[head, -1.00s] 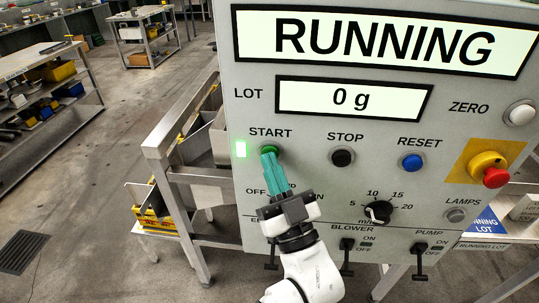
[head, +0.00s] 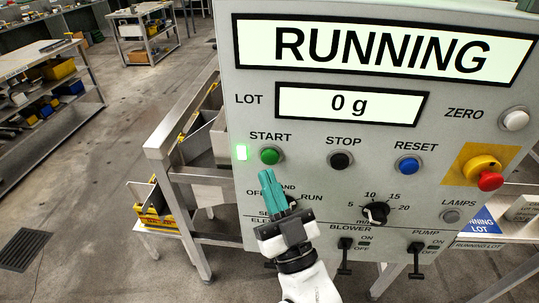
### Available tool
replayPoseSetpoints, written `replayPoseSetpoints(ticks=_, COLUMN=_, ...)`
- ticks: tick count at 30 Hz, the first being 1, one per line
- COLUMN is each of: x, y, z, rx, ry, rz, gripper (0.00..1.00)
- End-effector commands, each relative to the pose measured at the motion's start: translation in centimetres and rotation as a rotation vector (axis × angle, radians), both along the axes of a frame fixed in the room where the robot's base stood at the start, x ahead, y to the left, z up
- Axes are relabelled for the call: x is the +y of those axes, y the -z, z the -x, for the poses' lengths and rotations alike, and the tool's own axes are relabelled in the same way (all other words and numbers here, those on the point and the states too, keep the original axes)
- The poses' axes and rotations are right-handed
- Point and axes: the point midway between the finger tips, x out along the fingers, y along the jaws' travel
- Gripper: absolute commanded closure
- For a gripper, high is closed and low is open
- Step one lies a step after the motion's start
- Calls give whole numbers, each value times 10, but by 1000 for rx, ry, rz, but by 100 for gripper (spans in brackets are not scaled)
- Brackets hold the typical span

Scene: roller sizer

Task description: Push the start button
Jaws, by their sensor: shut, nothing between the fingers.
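The green start button (head: 270,156) sits under the label START on the grey control panel (head: 300,133). A lamp (head: 242,152) left of it glows green-white. The top display (head: 378,48) reads RUNNING. My gripper (head: 267,174), with teal fingers, is shut and empty. Its tips are just below the start button in the picture, and the whole button face shows clear of them. The fingers and wrist partly cover a selector marked OFF, HAND and RUN.
Black stop (head: 340,160) and blue reset (head: 408,166) buttons are to the right. A red emergency button (head: 490,181) on yellow, a white zero button (head: 515,119), a speed knob (head: 376,212) and blower (head: 345,256) and pump (head: 417,260) switches are also on the panel.

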Motion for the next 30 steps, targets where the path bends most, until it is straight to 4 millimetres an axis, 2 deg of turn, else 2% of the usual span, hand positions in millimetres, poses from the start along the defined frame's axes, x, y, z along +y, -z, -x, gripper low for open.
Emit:
replayPoseSetpoints(ticks=12, x=1, y=-1, z=34, rx=2, ry=-1, rz=-1, gripper=100)
replayPoseSetpoints(ticks=30, x=1, y=0, z=35, rx=0, ry=-1, rz=-1, gripper=100)
